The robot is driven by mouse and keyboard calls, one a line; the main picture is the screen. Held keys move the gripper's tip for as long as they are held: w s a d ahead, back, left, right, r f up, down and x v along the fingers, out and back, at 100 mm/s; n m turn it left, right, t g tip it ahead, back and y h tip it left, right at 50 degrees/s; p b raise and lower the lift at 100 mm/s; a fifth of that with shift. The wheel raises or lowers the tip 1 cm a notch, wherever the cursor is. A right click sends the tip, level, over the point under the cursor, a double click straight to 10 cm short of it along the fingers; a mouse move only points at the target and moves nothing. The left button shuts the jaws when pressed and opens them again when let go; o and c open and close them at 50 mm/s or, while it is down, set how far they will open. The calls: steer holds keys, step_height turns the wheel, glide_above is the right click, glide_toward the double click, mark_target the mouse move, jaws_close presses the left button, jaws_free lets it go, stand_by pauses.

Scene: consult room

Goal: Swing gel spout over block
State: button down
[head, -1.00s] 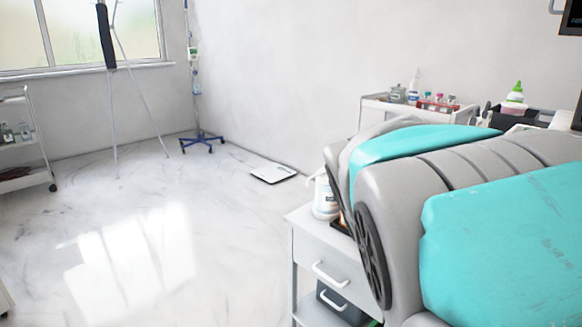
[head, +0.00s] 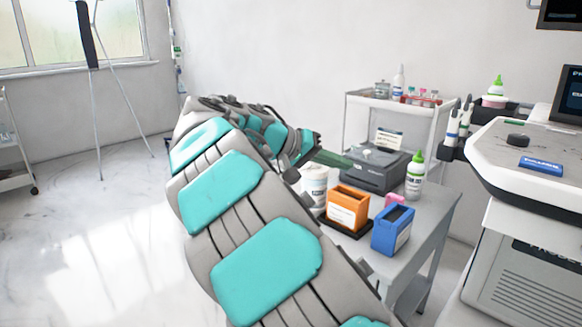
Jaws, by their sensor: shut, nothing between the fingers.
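A white gel bottle (head: 415,178) with a green spout cap stands upright at the back right of the small grey table (head: 436,204). Which way its spout points is too small to tell. A blue open-topped block (head: 393,231) is at the table's front right, nearer than the bottle. An orange block (head: 348,208) stands left of it on a dark base. My grey and teal arm runs up from the bottom and bends back to the right. My gripper (head: 332,159) is shut and empty at the table's far left, apart from the bottle and partly hidden by my arm.
A white tub (head: 314,186), a dark grey box device (head: 374,167) and a small pink item (head: 395,200) crowd the table. Another green-capped bottle (head: 494,93) is beside the console (head: 530,150) at right. A white trolley (head: 366,104) stands behind.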

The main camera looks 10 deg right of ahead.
steer(key=w+a+t+h, duration=0.1)
steer(key=w+a+t, duration=0.2)
steer(key=w+a, duration=0.45)
steer(key=w+a+t, duration=0.3)
steer(key=w+a, duration=0.1)
steer(key=a, duration=0.7)
steer(key=w+d+f, duration=0.2)
steer(key=d+f, duration=0.4)
steer(key=d, duration=0.4)
steer(key=shift+w+g+b, duration=0.3)
steer(key=shift+b, duration=0.05)
steer(key=shift+d, duration=0.15)
steer(key=shift+s+b, duration=0.2)
steer(key=shift+b, duration=0.4)
